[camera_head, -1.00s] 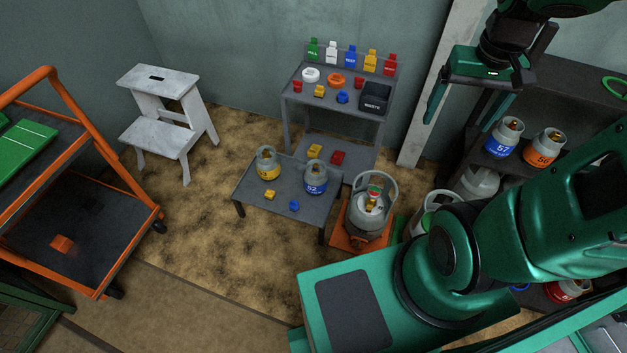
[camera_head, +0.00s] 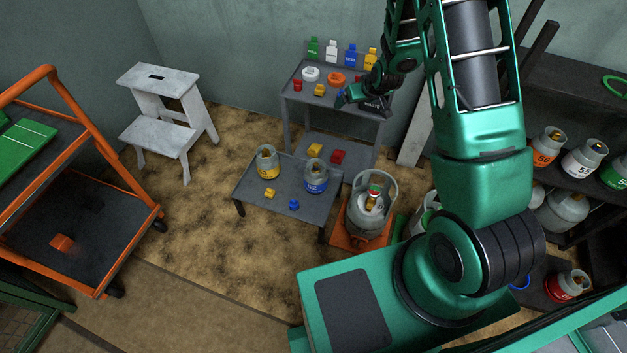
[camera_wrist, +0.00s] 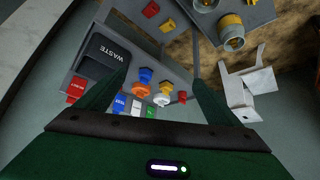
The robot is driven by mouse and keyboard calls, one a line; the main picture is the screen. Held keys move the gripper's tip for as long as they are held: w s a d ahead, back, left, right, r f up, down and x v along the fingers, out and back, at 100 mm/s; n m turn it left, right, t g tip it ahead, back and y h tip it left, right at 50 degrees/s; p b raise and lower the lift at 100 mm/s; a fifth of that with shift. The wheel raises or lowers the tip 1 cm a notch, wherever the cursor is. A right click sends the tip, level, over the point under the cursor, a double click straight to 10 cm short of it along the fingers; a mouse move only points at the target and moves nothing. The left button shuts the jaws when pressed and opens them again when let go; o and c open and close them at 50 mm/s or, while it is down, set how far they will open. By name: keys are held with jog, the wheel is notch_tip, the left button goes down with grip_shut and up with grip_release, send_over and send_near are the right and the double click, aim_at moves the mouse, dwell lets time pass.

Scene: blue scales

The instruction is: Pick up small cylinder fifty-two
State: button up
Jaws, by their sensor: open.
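Small cylinder fifty-two is grey with a blue band marked 52 (camera_head: 316,177). It stands upright on the right part of the low grey table (camera_head: 270,207), beside a yellow-banded cylinder (camera_head: 266,161). My gripper (camera_head: 347,97) is above the taller workbench behind that table, partly hidden by my wrist. In the wrist view my gripper (camera_wrist: 160,76) is open with nothing between its fingers. The yellow-banded cylinder (camera_wrist: 232,34) shows at the top there. A cylinder cut off by the top edge beside it seems to be fifty-two (camera_wrist: 205,4), its label out of view.
A larger cylinder (camera_head: 370,210) stands on an orange base right of the low table. A white step stool (camera_head: 160,110) and orange cart (camera_head: 75,170) are left. Floor between is clear.

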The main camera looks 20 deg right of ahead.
jog(key=w+a+f+n+t, duration=0.1)
jog(key=w+a+f, duration=0.25)
jog(key=f, duration=0.55)
jog(key=n+t+y, duration=0.1)
jog(key=t+y, duration=0.2)
jog(key=t, duration=0.2)
send_near(318, 168)
jog(key=w, duration=0.1)
jog(key=shift+a+x, duration=0.2)
jog(key=shift+x, duration=5.25)
jog(key=shift+s+f, duration=0.1)
jog(key=shift+f, duration=0.1)
jog(key=c, duration=1.9)
jog(key=shift+c, duration=1.3)
jog(key=shift+r, duration=0.15)
